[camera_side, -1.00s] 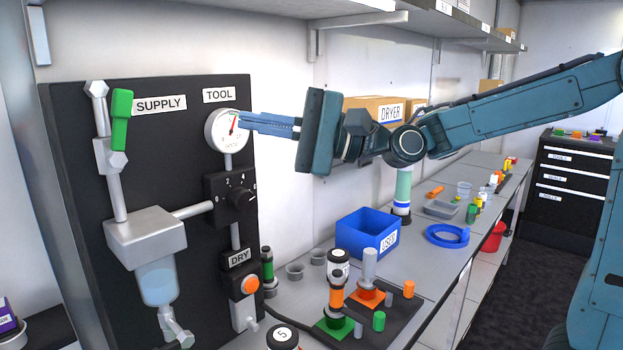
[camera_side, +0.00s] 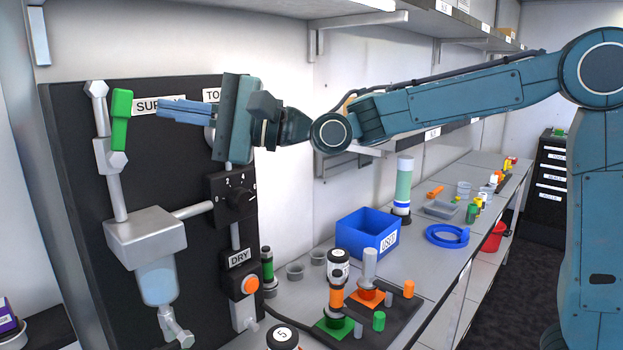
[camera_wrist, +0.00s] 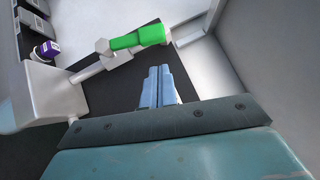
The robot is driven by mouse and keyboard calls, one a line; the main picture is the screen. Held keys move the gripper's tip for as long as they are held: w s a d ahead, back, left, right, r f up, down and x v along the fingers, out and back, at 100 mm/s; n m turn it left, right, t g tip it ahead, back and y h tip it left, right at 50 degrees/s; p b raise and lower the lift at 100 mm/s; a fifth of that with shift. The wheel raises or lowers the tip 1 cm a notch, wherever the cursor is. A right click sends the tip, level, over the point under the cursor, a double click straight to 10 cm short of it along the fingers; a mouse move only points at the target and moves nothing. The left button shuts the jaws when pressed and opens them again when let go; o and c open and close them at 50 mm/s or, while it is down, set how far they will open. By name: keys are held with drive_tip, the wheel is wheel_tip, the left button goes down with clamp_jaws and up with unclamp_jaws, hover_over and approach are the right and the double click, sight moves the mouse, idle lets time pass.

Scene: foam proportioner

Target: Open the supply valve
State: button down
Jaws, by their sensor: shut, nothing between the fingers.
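The supply valve's green handle (camera_side: 121,119) stands roughly upright, along the grey supply pipe (camera_side: 114,190) at the left of the black panel. A SUPPLY label (camera_side: 145,106) is beside it, partly covered by my fingers. My gripper (camera_side: 160,109) is shut and empty, its blue fingers pointing left at the handle with a small gap between. In the wrist view the green handle (camera_wrist: 138,38) lies just beyond the closed fingertips (camera_wrist: 158,70), and I see no contact. The handle's lower joint shows as a grey fitting in the side view.
The gauge is mostly hidden behind my gripper. Below are a black selector knob (camera_side: 240,199) and an orange button (camera_side: 250,286) under the DRY label. A blue bin (camera_side: 362,236) and several small parts stand on the bench to the right. Shelves run above.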

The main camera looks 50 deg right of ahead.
drive_tip(key=shift+a+r, duration=0.2)
drive_tip(key=shift+a, duration=0.5)
drive_tip(key=shift+a+r, duration=0.15)
drive_tip(key=shift+a, duration=0.5)
drive_tip(key=shift+a+r+n+g, duration=0.5)
drive_tip(key=shift+a+n, duration=0.05)
drive_tip(key=shift+n, duration=0.15)
drive_tip(key=shift+a+r, duration=0.2)
drive_tip(key=shift+a, duration=0.15)
drive_tip(key=shift+d+h, duration=0.15)
drive_tip(key=shift+h, duration=0.15)
approach(133, 96)
drive_tip(key=d, duration=0.4)
drive_tip(key=shift+s+d+r, duration=0.25)
drive_tip(key=shift+s+d, duration=0.15)
drive_tip(key=shift+d, duration=0.15)
